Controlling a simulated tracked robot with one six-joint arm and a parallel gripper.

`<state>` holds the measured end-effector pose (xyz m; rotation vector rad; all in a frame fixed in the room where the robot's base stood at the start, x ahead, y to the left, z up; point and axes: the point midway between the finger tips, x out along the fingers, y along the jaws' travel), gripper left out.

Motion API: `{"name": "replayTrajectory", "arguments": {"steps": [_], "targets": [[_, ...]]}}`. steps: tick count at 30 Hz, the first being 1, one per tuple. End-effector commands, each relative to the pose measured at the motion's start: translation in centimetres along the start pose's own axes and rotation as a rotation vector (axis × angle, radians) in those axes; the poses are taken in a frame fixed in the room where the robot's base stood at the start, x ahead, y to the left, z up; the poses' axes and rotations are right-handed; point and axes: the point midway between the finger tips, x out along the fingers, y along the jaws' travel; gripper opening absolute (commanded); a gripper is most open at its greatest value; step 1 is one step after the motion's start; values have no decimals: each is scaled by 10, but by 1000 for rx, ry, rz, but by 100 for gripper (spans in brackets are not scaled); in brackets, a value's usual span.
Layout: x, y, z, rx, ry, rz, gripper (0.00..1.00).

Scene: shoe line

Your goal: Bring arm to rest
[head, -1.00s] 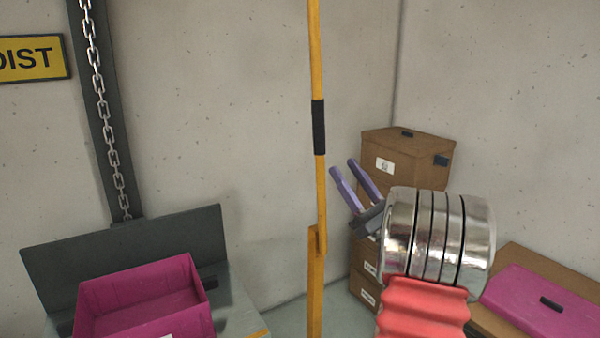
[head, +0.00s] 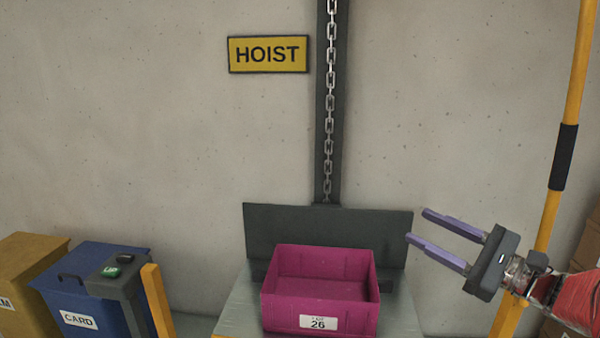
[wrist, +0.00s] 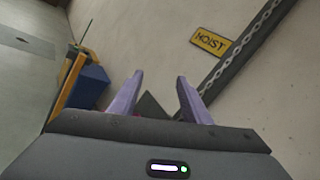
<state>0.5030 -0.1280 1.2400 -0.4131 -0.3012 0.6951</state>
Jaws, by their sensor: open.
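My gripper (head: 424,229) is at the right of the head view, with its two purple fingers pointing left and spread apart. Nothing is between them. It is in the air, to the right of the magenta bin and higher than it in the picture. In the wrist view my gripper (wrist: 158,90) shows its two fingers apart and empty, with the wall and the hoist behind. Part of my arm is cut off at the right edge of the head view.
A magenta bin (head: 320,290) labelled 26 stands on a grey hoist platform (head: 236,310). A yellow pole (head: 545,215) rises behind my gripper. A blue CARD bin (head: 85,300) and a yellow-brown bin (head: 25,290) stand at the left. A HOIST sign (head: 268,54) hangs on the wall.

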Motion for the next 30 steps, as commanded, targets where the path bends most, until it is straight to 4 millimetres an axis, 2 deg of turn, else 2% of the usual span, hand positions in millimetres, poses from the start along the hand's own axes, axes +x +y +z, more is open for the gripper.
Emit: {"name": "replayTrajectory", "arguments": {"steps": [1,6,10,15,21,25,30], "targets": [[14,25,4,-30,32,75,43],[37,103,5,-157,144,316,43],[40,159,3,-279,220,496,43],[28,220,-2,-471,306,721,43],[-1,269,-10,-738,384,966,43],[-23,287,-16,-936,421,1112,43],[-50,296,-22,-1217,455,1282,43]]}}
